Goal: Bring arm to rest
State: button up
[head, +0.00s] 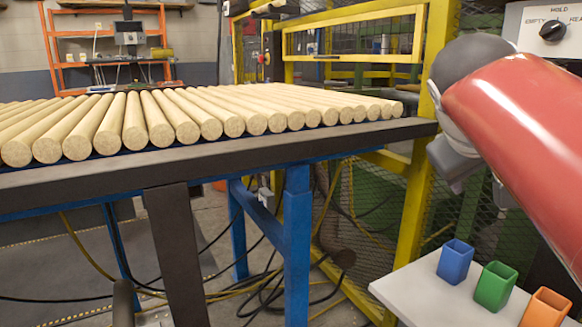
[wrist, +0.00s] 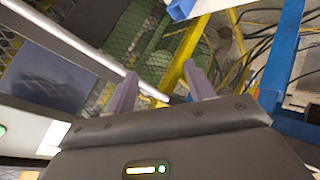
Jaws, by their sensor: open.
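My red arm (head: 525,130) reaches in from the right in the head view, with its grey wrist part in front of the yellow frame. The gripper's fingers cannot be made out in the head view. In the wrist view my gripper (wrist: 160,92) shows two grey fingers set well apart, open, with nothing between them. Behind the fingers are the yellow frame, green mesh and floor cables, out of reach of the fingertips.
Many wooden rods (head: 190,120) lie side by side on a blue-legged table with a dark front rail (head: 230,148). A white shelf (head: 415,290) at lower right holds blue (head: 455,263), green (head: 495,287) and orange (head: 545,308) bins. A yellow mesh cage (head: 405,200) stands behind my arm. Cables cross the floor.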

jog(key=s+a+f+y, duration=0.2)
jog(key=s+a+f, duration=0.2)
jog(key=f, duration=0.5)
jog(key=s+a+f+g+y, duration=0.1)
jog(key=s+a+f, duration=0.3)
jog(key=f, duration=0.5)
jog(key=s+a+f+m+y, duration=0.1)
jog(key=s+a+f+y, duration=0.2)
jog(key=f, duration=0.6)
jog(key=shift+s+a+f+y, duration=0.25)
jog(key=shift+s+a+y, duration=0.2)
jog(key=shift+a, duration=0.35)
